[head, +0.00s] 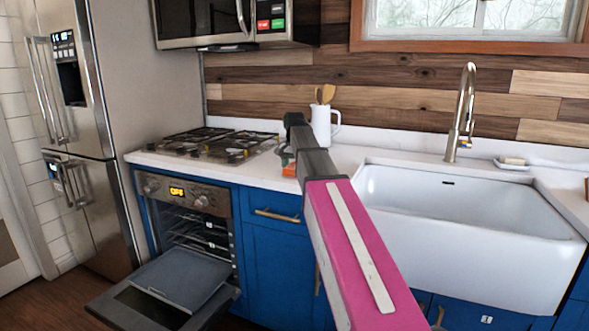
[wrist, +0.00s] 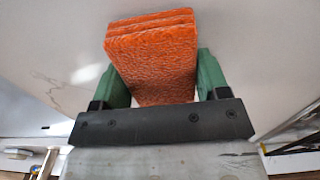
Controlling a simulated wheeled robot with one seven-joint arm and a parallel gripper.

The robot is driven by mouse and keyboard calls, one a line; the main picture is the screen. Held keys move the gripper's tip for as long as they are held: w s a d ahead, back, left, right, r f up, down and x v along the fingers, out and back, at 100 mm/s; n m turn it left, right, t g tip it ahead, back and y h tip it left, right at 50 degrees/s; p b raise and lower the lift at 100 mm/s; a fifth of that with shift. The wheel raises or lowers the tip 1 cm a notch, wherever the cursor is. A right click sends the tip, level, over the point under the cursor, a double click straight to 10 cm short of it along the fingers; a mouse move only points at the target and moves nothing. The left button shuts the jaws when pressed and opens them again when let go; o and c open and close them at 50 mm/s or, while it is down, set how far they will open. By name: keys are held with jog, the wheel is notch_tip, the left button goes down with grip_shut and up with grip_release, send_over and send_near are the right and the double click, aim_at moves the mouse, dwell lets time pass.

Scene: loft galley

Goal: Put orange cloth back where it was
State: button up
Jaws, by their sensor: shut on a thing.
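The orange cloth (wrist: 155,60) is a folded, textured stack of layers between the green fingers of my gripper (wrist: 161,78) in the wrist view. My gripper is shut on it. In the head view a small part of the orange cloth (head: 289,170) shows beside the dark end of my arm, over the white counter (head: 258,172) between the stove and the sink. My arm hides most of the cloth there. I cannot tell whether the cloth touches the counter.
A white jug (head: 322,128) with wooden utensils stands close behind my gripper. The gas cooktop (head: 215,143) is to the left, the white sink (head: 465,230) and faucet (head: 462,110) to the right. The oven door (head: 150,305) hangs open at lower left.

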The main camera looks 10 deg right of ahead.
jog(key=shift+f, duration=0.2)
jog(key=o, duration=0.8)
notch_tip(320, 180, up, 12)
jog(key=shift+r, duration=0.1)
dwell(0.4)
